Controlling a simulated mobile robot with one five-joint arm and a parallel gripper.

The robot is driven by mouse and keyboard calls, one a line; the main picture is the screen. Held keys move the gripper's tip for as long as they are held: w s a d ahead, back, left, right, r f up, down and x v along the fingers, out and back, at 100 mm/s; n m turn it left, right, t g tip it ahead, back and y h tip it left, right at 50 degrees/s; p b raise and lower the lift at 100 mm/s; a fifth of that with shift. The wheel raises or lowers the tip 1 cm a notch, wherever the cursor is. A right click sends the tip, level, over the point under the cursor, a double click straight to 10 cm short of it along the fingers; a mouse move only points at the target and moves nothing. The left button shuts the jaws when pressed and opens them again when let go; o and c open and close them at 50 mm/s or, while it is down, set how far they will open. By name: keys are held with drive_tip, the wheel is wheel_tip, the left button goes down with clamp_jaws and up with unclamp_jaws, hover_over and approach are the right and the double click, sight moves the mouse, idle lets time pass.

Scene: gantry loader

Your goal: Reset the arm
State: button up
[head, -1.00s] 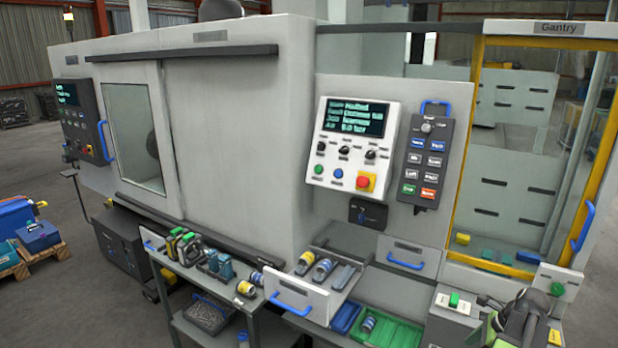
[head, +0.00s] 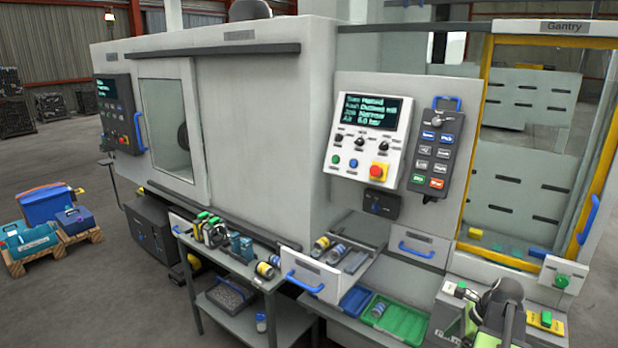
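What appears to be my dark arm with bright green parts (head: 497,312) is folded low at the bottom right. I cannot make out the gripper's fingertips or whether they hold anything. The white control panel (head: 367,143) has a dark screen with green text; its top line seems to read Halted and its bottom line 6.0 bar. It carries black knobs, a green and a blue button and a red stop button on yellow (head: 379,171). A dark pendant (head: 436,147) with a blue handle, a knob and several buttons hangs to its right. Behind the glass I see no gantry arm clearly.
A drawer with a blue handle (head: 305,281) stands pulled out, with cylindrical parts in it. A grey cart (head: 250,283) with tools is to its left. Blue and green trays (head: 398,318) lie in front. A yellow-framed door (head: 477,140) is at right.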

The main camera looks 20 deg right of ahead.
drive_tip(key=w+a+f+n+g+b, duration=0.1)
drive_tip(key=w+a+n, duration=0.1)
drive_tip(key=w+a, duration=0.35)
drive_tip(key=w+a+f+n, duration=0.1)
drive_tip(key=w+a+n, duration=0.15)
drive_tip(key=a, duration=0.65)
drive_tip(key=w+a+f+n+g+b, duration=0.15)
drive_tip(key=w+a, duration=0.25)
drive_tip(key=a, duration=0.4)
drive_tip(key=a+f+n+h+b, duration=0.1)
drive_tip(key=a+f+n+h, duration=0.1)
drive_tip(key=a+n, duration=1.7)
drive_tip(key=shift+f+n+g+h, duration=0.25)
drive_tip(key=shift+n+g+h, duration=0.1)
drive_tip(key=shift+n+h, duration=0.4)
